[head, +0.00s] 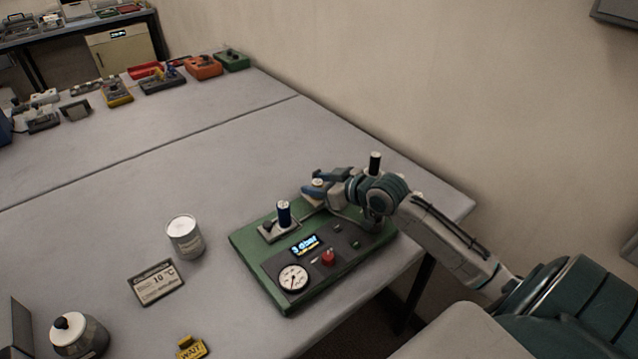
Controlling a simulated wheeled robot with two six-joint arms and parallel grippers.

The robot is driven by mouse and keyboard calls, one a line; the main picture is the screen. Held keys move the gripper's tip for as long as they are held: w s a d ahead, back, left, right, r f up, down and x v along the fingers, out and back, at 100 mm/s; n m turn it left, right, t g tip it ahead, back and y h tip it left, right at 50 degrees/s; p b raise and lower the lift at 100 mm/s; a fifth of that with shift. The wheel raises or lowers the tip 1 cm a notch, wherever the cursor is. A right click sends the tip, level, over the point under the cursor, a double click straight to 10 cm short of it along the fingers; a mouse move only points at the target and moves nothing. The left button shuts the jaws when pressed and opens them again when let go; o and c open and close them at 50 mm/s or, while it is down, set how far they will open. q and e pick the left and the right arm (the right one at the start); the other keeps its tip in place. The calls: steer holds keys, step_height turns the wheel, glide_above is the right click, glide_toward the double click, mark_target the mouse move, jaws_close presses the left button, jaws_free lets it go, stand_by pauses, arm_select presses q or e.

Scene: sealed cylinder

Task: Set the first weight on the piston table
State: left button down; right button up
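A green apparatus base (258,262) stands near the table's right edge. It carries a blue cylinder (284,213) on a pale plate, a round gauge (293,279), a lit blue display (304,245) and a red knob (328,258). My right gripper (314,187) reaches in from the right over the base's far edge, just behind the blue cylinder and apart from it. A small pale thing shows at its blue fingers; I cannot tell whether it is gripped. I cannot make out the weight or the piston table for certain. My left gripper is out of view.
A white can (186,237) and a 10 °C sign (157,282) stand left of the base. A grey round pot (77,335) and a yellow WAIT tag (191,348) are at the front. Several devices line the far table (160,82). The middle of the table is clear.

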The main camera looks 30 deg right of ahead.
steer(key=shift+r, duration=0.2)
steer(key=shift+s+d, duration=0.15)
steer(key=shift+s, duration=0.05)
steer(key=shift+s+d, duration=0.15)
steer(key=shift+s, duration=0.15)
steer(key=v, duration=0.5)
steer(key=shift+r, duration=0.15)
steer(key=p, duration=0.8)
glide_toward(320, 183)
steer(key=s, duration=0.1)
steer(key=shift+s+d+r, duration=0.15)
steer(key=shift+s+r, duration=0.15)
steer(key=shift+r, duration=0.05)
steer(key=shift+f, duration=0.1)
